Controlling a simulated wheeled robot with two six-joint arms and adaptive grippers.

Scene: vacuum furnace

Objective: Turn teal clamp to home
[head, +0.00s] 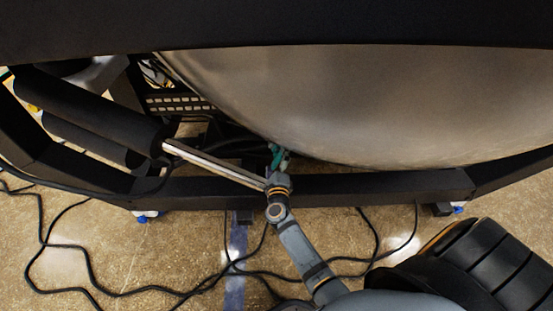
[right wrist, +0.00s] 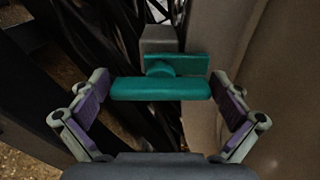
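The teal clamp (right wrist: 160,88) shows in the right wrist view as a wide bar handle in front of a round hub and a teal plate, with the bar lying nearly level across the picture. In the head view only a small teal part of it (head: 276,150) shows, below the steel vessel. My right gripper (right wrist: 160,94) is open, its purple-padded fingers one on each side of the bar, with gaps between pads and bar ends. In the head view the right gripper (head: 280,168) is small and partly hides the clamp. My left gripper is not in view.
A grey block (right wrist: 159,39) sits behind the clamp. The large curved steel vessel (head: 390,105) is close on the right. A black frame beam (head: 390,187) runs below, and dark cables (head: 75,258) lie on the floor. A black cylinder with a light rod (head: 215,163) is at the left.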

